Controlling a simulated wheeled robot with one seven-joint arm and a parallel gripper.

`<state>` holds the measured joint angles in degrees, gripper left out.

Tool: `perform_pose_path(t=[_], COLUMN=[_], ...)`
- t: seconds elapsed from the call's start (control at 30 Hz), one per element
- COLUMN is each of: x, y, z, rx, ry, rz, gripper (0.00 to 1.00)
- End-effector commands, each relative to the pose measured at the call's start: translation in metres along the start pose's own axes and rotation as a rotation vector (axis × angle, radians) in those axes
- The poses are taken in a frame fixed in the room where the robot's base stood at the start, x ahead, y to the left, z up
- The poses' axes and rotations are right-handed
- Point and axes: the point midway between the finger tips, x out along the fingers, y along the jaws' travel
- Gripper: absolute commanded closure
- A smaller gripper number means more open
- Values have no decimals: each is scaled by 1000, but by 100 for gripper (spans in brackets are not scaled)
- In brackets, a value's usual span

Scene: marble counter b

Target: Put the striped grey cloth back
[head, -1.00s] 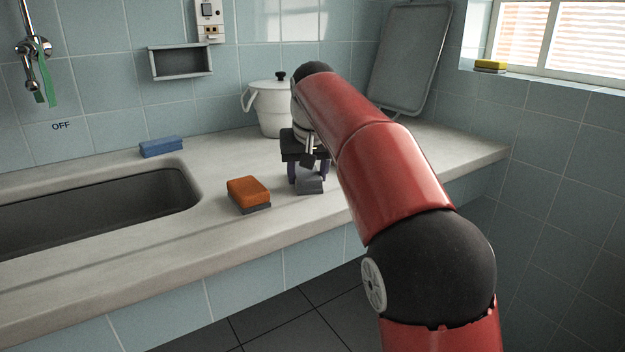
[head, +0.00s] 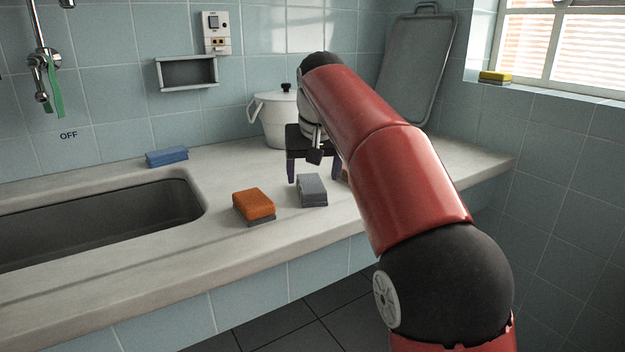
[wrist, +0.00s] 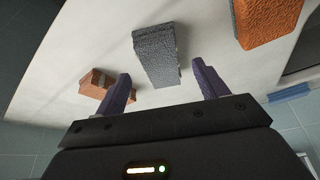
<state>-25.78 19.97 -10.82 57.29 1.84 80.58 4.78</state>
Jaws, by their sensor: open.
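I cannot make out a striped grey cloth as such. A grey, rough-looking block like a sponge (head: 312,190) lies on the counter, right of the orange sponge. It also shows in the wrist view (wrist: 157,58), ahead of the gap between my fingers. My gripper (head: 305,172) is open and empty, just behind the grey block and apart from it in the head view. Both fingers show in the wrist view (wrist: 163,78) with nothing between their tips. My arm hides part of the counter to the right.
An orange sponge (head: 253,205) lies left of the grey block. A blue sponge (head: 167,156) lies behind the sink (head: 100,215). A white pot (head: 277,121) and a leaning tray (head: 412,70) stand behind. A brown block (wrist: 98,84) lies beside my left finger. A yellow sponge (head: 495,77) sits on the windowsill.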

Motion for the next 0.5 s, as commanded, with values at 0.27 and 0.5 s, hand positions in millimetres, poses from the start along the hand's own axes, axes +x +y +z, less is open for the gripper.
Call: perform_pose_path(t=[0.27,0.5], x=[-58,-78], y=[0,0], z=[-1,0], rx=[2,2], ry=[2,0], rz=[-1,0], gripper=[28,28])
